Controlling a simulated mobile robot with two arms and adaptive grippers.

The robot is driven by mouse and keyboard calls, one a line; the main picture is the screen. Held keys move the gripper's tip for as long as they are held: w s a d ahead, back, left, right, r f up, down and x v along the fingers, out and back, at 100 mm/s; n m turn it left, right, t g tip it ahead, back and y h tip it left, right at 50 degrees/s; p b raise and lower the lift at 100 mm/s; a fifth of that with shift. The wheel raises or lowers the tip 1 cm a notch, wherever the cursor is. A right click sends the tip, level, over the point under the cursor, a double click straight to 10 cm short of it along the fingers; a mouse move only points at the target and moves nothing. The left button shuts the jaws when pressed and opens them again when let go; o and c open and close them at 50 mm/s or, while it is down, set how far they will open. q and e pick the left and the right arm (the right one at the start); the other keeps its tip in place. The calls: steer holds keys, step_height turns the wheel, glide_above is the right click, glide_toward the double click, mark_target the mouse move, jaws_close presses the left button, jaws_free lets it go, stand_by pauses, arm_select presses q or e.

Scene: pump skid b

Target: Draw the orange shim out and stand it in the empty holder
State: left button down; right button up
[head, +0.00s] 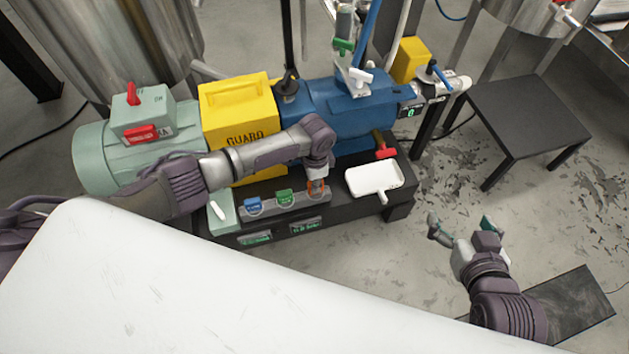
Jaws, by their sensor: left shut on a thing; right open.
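My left gripper (317,183) reaches over the pump from the left and points down at the right end of a grey rack (270,212) on the black base. It is shut on the orange shim (322,187), which shows only in part between the fingers. A blue piece (253,204) and a green piece (285,196) stand in the rack to its left. I cannot tell whether the orange shim is still seated in the rack. I cannot make out an empty holder clearly. My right gripper (463,232) is open and empty above the floor, right of the skid.
A white tray with a handle (372,177) lies on the base right of the rack. A red-handled valve (386,153) is behind it. The yellow guard (238,108) and blue pump (335,108) rise behind my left arm. A black table (530,112) stands at right.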

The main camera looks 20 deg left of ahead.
arm_select(q)
steer(key=shift+f, duration=0.4)
arm_select(e)
steer(key=shift+w+a+r+t+y, duration=0.2)
steer(key=shift+w+r+t, duration=0.2)
steer(key=shift+r, duration=0.2)
steer(key=shift+w+a+r+t+y, duration=0.1)
steer(key=shift+w+a+r+t, duration=0.05)
steer(key=shift+w+r+t, duration=0.35)
arm_select(q)
steer(key=shift+f+b, duration=0.25)
steer(key=shift+b, duration=0.15)
arm_select(e)
steer(key=shift+w+a+r, duration=0.1)
steer(key=shift+r, duration=0.35)
arm_select(q)
steer(key=shift+f, duration=0.1)
arm_select(e)
steer(key=shift+w+r+t, duration=0.15)
steer(key=shift+r+t, duration=0.15)
steer(key=shift+t, duration=0.1)
arm_select(q)
steer(key=c, duration=1)
jaws_free()
arm_select(e)
steer(key=shift+a, duration=0.1)
arm_select(q)
step_height(320, 180, up, 12)
